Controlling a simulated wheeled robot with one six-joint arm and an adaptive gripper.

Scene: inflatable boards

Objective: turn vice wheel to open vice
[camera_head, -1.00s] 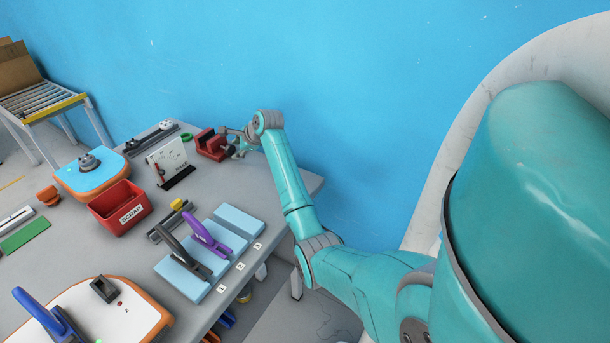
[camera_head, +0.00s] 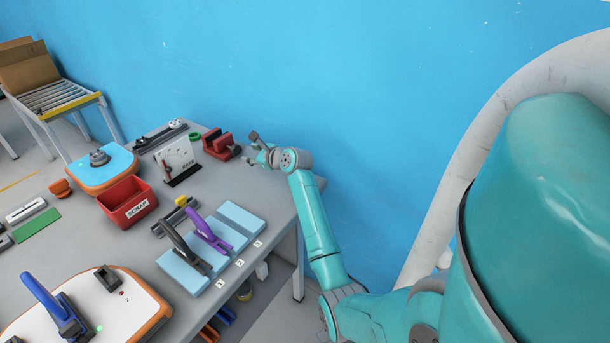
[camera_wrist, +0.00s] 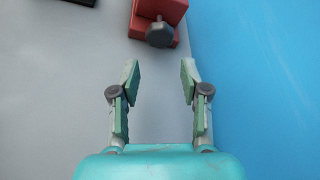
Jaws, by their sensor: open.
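The red vice (camera_head: 221,146) stands at the far right end of the grey table, near the blue wall. In the wrist view its red body (camera_wrist: 160,12) is at the top, with the dark grey vice wheel (camera_wrist: 160,34) facing my gripper. My gripper (camera_head: 252,149) is just to the right of the vice in the head view. In the wrist view my gripper (camera_wrist: 159,72) is open and empty, its fingers spread wide. The wheel lies ahead of the fingertips, roughly centred between them and apart from them.
The blue wall (camera_wrist: 265,80) runs close along the right of my gripper in the wrist view. A white gauge panel (camera_head: 174,158) stands left of the vice. A red scrap bin (camera_head: 127,203) and a blue rack (camera_head: 240,218) with clamp-like tools are nearer.

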